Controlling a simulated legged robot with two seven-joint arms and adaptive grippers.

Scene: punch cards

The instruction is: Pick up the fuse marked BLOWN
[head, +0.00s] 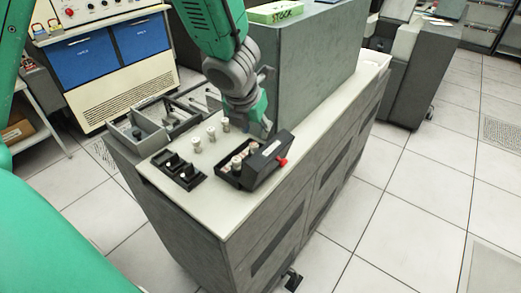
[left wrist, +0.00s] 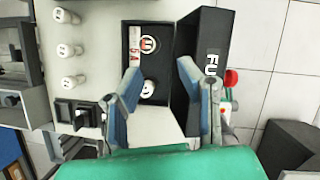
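My left gripper (head: 250,118) hangs over the bench just behind an open black fuse box (head: 232,180). In the left wrist view its two fingers (left wrist: 160,68) are apart, with nothing held between them. Beyond and between them, white-capped fuses lie in the box: one with a red mark (left wrist: 148,45) and one with a dark mark (left wrist: 148,88). The box's raised side carries a label starting "FU" (left wrist: 212,62). Three pale fuses (head: 211,133) stand upright on the bench to the left of the box. I cannot read BLOWN on any fuse. My right gripper is not in view.
A small black holder (head: 178,170) sits on the bench (head: 205,205) near the left front edge. A grey divided tray (head: 140,133) lies behind it. A tall grey cabinet block (head: 310,75) stands close behind my gripper. A red knob (head: 282,162) sticks out from the box.

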